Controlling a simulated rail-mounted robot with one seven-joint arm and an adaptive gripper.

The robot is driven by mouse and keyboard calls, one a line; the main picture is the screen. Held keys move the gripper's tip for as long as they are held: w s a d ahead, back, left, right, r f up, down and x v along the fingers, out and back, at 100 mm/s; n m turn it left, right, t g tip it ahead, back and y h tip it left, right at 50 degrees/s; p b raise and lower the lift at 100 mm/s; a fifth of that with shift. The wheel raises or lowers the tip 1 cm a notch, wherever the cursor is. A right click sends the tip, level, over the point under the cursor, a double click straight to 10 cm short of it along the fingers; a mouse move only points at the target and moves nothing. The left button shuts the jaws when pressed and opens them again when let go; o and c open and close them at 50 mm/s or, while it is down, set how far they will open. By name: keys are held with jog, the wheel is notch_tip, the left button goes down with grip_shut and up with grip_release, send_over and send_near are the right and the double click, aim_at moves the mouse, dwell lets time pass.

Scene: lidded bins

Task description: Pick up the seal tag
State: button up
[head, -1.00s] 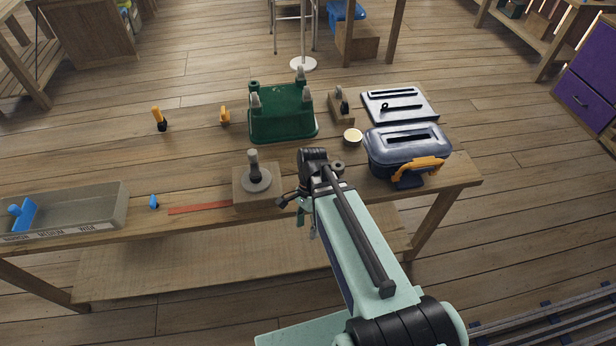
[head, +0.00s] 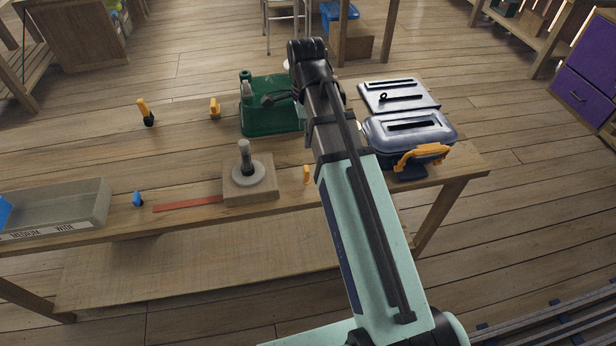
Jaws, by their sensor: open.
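No tag is clearly marked as the seal tag. Small upright pieces that could be it are a blue one (head: 138,199) at the front left, a yellow one (head: 306,175) right of the wooden block, a yellow one (head: 215,108) left of the green bin, and a yellow-and-black one (head: 147,112) further left. My gripper (head: 272,98) is open, in front of the green bin in the picture and apart from all of these pieces. My arm hides most of it.
The green bin (head: 262,120) stands at the back middle. A grey-blue lidded bin (head: 383,155) with an orange latch and a flat slotted lid (head: 372,97) are at the right. A wooden block (head: 262,192) with a post, a red strip (head: 188,204) and a grey tray (head: 88,208) line the front.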

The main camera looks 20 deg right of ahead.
aim_at(306, 168)
notch_tip(306, 168, down, 12)
jog(key=shift+p, duration=0.95)
jog(key=shift+s+a+f+p, duration=0.1)
jog(key=shift+f+p, duration=0.25)
jog(key=shift+f, duration=0.55)
jog(key=shift+s+a+f+p, duration=0.1)
jog(key=shift+f+p, duration=0.2)
jog(key=shift+f, duration=1.35)
jog(key=c, duration=1)
jog(key=shift+r, duration=0.15)
